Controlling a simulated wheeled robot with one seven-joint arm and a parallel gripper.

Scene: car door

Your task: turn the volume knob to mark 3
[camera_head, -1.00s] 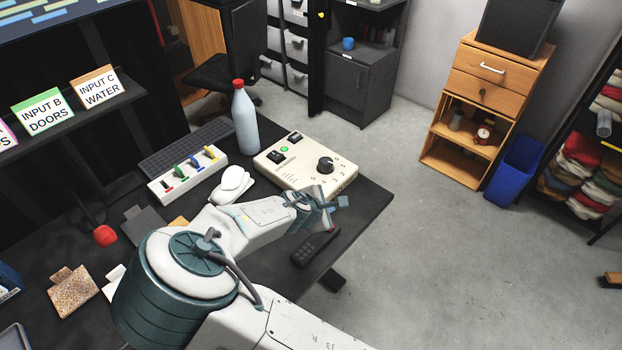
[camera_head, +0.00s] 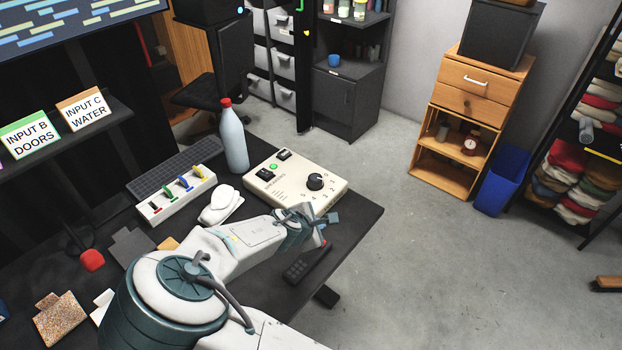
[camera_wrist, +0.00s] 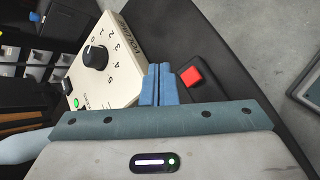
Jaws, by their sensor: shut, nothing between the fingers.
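The black volume knob (camera_head: 315,181) stands on a cream control box at the right end of the desk, inside an arc of printed numbers. In the wrist view the knob (camera_wrist: 96,57) is left of my fingers. A white mark shows on its upper left side, but I cannot tell exactly which number it meets. My gripper (camera_head: 328,219) is at the box's near side, apart from the knob. In the wrist view its blue fingers (camera_wrist: 160,77) are together and empty, beside the box's edge marked VOLUME.
The control box (camera_head: 272,187) also carries two black switches and a green light. A dark remote (camera_head: 306,263) with a red end lies near my gripper. A white mouse (camera_head: 221,204), a bottle (camera_head: 233,142) and a strip of coloured levers (camera_head: 178,195) are left of the box.

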